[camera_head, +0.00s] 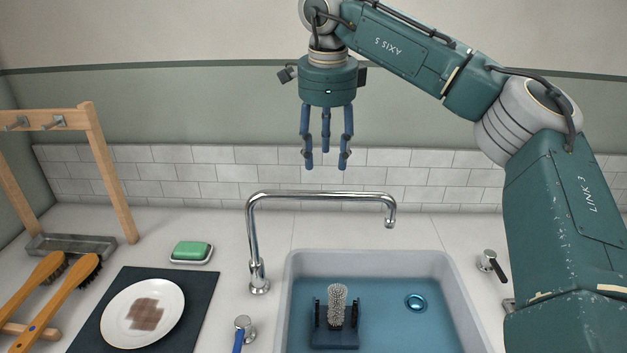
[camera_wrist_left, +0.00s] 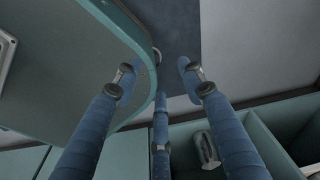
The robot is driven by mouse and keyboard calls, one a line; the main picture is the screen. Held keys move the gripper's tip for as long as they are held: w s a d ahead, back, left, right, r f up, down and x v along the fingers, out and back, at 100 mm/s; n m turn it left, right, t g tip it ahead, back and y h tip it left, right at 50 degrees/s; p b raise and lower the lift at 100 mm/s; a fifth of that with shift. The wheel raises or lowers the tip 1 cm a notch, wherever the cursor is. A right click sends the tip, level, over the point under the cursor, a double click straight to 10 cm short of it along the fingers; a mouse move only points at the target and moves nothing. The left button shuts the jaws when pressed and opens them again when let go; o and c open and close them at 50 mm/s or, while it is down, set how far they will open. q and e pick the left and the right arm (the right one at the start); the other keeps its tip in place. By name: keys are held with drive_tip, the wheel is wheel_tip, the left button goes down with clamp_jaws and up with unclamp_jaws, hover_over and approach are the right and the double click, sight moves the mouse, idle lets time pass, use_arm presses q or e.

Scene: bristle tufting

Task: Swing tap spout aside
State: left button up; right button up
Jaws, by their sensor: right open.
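The chrome tap (camera_head: 257,240) stands at the back left corner of the sink. Its spout (camera_head: 320,194) runs to the right over the sink and bends down at its end. My right gripper (camera_head: 325,166) hangs above the spout with its blue fingers pointing down, apart and empty, clear of the metal. My left gripper (camera_wrist_left: 160,85) shows only in the left wrist view. Its fingers are spread with nothing between them, beside a rounded teal panel. The tap does not show in that view.
The sink (camera_head: 415,270) holds a brush fixture (camera_head: 335,335). A soap dish (camera_head: 192,253), a plate (camera_head: 120,312) on a dark mat (camera_head: 205,290), and a wooden rack (camera_head: 110,180) with brushes (camera_head: 65,295) lie left.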

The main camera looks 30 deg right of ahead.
drive_tip(key=p, duration=0.1)
hover_over(329, 194)
drive_tip(key=s, duration=0.1)
drive_tip(key=f, duration=0.5)
drive_tip(key=shift+s+a+f, duration=0.15)
drive_tip(key=shift+a+f, duration=0.15)
drive_tip(key=f, duration=0.1)
drive_tip(key=w+f, duration=0.1)
drive_tip(key=shift+d+f+p, duration=0.15)
drive_tip(key=shift+f+p, duration=0.2)
drive_tip(key=shift+f, duration=0.7)
drive_tip(key=shift+c, duration=0.8)
drive_tip(key=c, duration=0.8)
clamp_jaws()
use_arm(q)
drive_tip(key=s, duration=0.1)
drive_tip(key=s+r, duration=0.1)
drive_tip(key=s, duration=0.2)
drive_tip(key=shift+s+a+r, duration=0.15)
drive_tip(key=shift+s+r, duration=0.2)
drive_tip(key=shift+s, duration=0.05)
